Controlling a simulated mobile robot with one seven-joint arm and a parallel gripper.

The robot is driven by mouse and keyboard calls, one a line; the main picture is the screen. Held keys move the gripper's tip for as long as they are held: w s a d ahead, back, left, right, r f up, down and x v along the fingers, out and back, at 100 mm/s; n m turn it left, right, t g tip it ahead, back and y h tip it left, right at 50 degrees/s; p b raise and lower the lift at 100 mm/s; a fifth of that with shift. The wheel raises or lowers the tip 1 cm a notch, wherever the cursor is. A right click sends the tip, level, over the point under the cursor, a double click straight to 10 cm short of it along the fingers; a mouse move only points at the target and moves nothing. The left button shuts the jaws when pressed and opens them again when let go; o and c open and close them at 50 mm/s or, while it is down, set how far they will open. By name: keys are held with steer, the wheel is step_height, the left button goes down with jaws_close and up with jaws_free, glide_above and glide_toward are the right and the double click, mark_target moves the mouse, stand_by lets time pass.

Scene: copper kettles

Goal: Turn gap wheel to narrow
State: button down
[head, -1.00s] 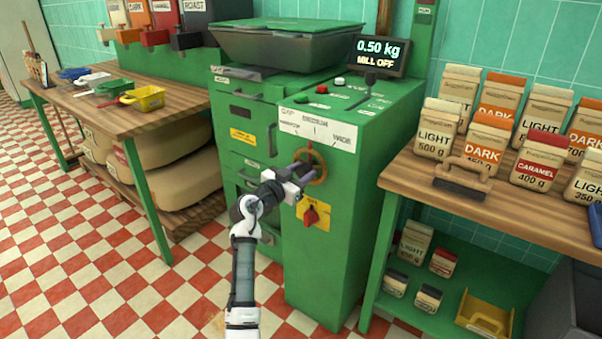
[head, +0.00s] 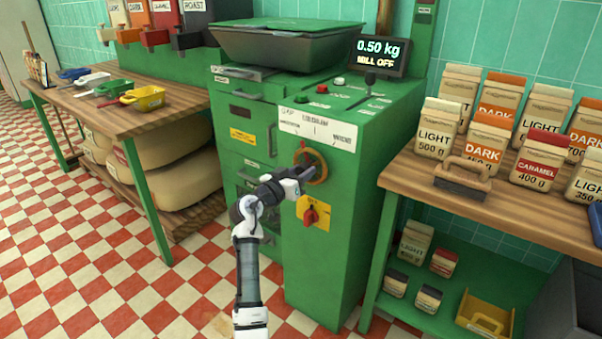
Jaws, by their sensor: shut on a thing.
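The gap wheel (head: 321,163) is a brass-coloured ring on the front of the green mill (head: 335,245), below a white scale plate (head: 318,129) with small lettering. A red mark shows at the wheel's upper left. My gripper (head: 309,172) is at the wheel, shut on its rim or a grip on it; the fingers hide the wheel's lower left and the exact contact. My arm reaches up to it from below left.
A red knob on a yellow plate (head: 313,213) sits just below the wheel. A display (head: 379,56) reads 0.50 kg, MILL OFF. The right bench (head: 415,174) holds several bags and a brush (head: 463,177). The left bench (head: 150,118) holds scoops. Checkered floor in front is clear.

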steer(key=shift+n+p, duration=0.45)
steer(key=shift+n, duration=1.45)
steer(key=c, duration=0.9)
jaws_free()
steer(key=shift+a, duration=0.1)
steer(key=b+v, duration=0.1)
steer(key=v, duration=1.2)
steer(key=shift+s+a, duration=0.2)
steer(key=shift+s, duration=0.1)
